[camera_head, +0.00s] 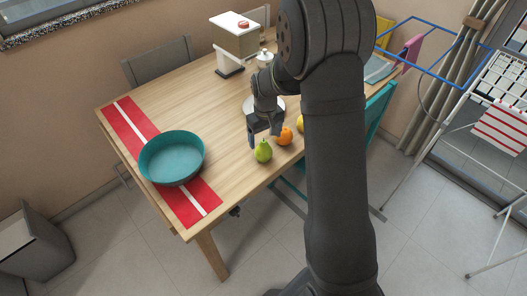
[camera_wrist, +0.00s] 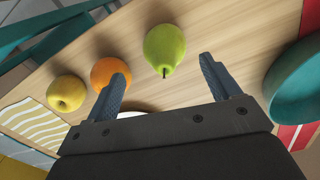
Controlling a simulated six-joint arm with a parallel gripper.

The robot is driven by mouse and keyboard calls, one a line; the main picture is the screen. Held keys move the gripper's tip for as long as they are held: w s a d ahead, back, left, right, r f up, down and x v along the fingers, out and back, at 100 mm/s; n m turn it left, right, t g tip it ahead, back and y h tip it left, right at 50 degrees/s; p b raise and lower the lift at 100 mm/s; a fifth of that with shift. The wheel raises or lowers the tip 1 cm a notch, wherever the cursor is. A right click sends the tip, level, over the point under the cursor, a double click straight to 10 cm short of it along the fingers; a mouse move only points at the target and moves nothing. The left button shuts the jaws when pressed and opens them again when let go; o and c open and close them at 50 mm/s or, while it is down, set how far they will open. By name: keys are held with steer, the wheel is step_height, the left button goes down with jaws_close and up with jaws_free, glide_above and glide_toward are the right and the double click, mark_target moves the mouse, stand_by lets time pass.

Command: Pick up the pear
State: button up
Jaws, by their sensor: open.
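A green pear (camera_head: 263,151) stands on the wooden table near its front edge. In the wrist view the pear (camera_wrist: 164,47) lies ahead of my gripper, between the lines of the two fingers and beyond their tips. My gripper (camera_head: 264,137) is just behind and above the pear in the head view. In the wrist view my gripper (camera_wrist: 162,75) has its fingers spread wide with nothing held between them. I cannot tell the exact gap between fingers and pear.
An orange (camera_head: 284,136) sits right of the pear, close to one finger in the wrist view. A yellow fruit (camera_wrist: 66,93) is farther left there. A teal bowl (camera_head: 172,158) rests on a red-and-white runner (camera_head: 133,118). Bare table lies between bowl and pear.

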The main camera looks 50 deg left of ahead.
mark_target(264, 149)
steer(key=f, duration=0.6)
steer(key=shift+s+d+f, duration=0.15)
steer(key=shift+s+f, duration=0.05)
steer(key=shift+s, duration=0.2)
steer(key=c, duration=1.1)
steer(key=shift+r, duration=0.15)
steer(key=shift+c, duration=0.2)
